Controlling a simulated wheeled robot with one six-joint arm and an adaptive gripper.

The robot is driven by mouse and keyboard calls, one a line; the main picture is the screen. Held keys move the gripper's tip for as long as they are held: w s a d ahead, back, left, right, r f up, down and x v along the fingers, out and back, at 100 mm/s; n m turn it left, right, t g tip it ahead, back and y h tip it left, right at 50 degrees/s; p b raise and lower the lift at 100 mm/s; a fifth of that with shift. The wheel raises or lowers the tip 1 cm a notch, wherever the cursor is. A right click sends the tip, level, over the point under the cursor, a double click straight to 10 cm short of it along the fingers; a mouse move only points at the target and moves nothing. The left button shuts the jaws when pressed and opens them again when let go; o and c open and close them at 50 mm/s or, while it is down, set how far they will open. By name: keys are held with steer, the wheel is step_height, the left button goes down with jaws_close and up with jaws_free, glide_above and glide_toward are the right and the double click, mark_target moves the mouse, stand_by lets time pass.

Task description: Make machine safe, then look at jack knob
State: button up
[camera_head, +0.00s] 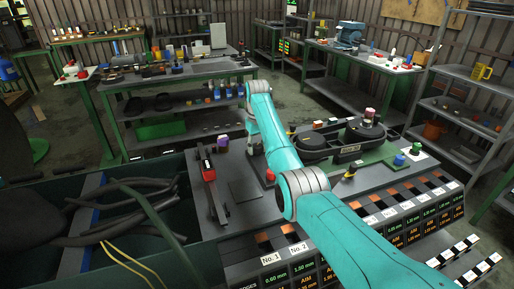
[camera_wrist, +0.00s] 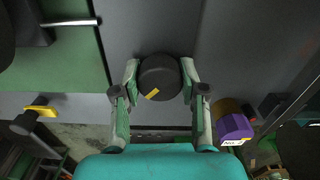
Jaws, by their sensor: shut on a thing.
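A black round knob (camera_wrist: 160,78) with a small yellow mark sits between the fingers of my gripper (camera_wrist: 160,85) in the wrist view. My gripper is shut on it, with one finger against each side. I cannot tell whether this is the jack knob, and what lies under it is hidden. In the head view my gripper (camera_head: 255,149) is low over the grey machine top (camera_head: 243,192), partly hidden by my arm. A purple knob (camera_wrist: 233,127) marked "NO. 2" is apart from my right finger; it also shows in the head view (camera_head: 223,142).
A green plate (camera_wrist: 65,60) with a metal rod (camera_wrist: 70,22) lies at the wrist view's upper left. A yellow-handled black part (camera_wrist: 40,111) is lower left. In the head view, a red-and-black device (camera_head: 208,172) and black hoses (camera_head: 130,205) are left; round black wheels (camera_head: 366,130) are right.

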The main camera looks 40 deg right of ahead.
steer(key=n, duration=1.2)
steer(key=shift+n, duration=0.4)
steer(key=n, duration=1.1)
steer(key=shift+n, duration=0.4)
steer(key=o, duration=1.1)
steer(key=shift+o, duration=0.2)
